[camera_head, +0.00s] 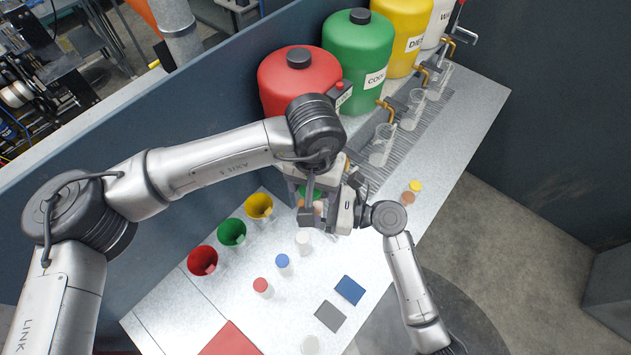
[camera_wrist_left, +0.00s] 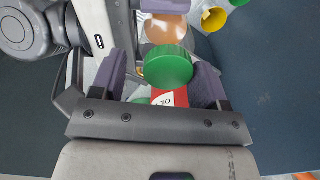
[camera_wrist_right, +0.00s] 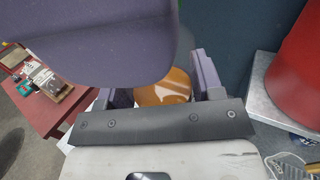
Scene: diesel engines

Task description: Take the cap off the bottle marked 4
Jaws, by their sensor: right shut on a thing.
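A green cap (camera_head: 310,190) shows between my two grippers in the head view. In the left wrist view the green cap (camera_wrist_left: 168,68) lies between the fingers of my left gripper (camera_wrist_left: 160,82), with a gap beside it on the left. My left gripper looks open around it. Below the cap is a red label (camera_wrist_left: 170,97) with the letters OIL. My right gripper (camera_wrist_right: 162,92) is shut on a bottle with orange-brown contents (camera_wrist_right: 160,93), held above the table. Its fingers partly hide the bottle. I cannot read a number 4 on any bottle.
Small bottles with red (camera_head: 261,284), blue (camera_head: 282,261) and yellow (camera_head: 415,185) caps stand on the table. Red (camera_head: 203,260), green (camera_head: 232,233) and yellow (camera_head: 259,206) cups line the left edge. Large tanks (camera_head: 300,78) with taps stand behind. My left arm crosses above.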

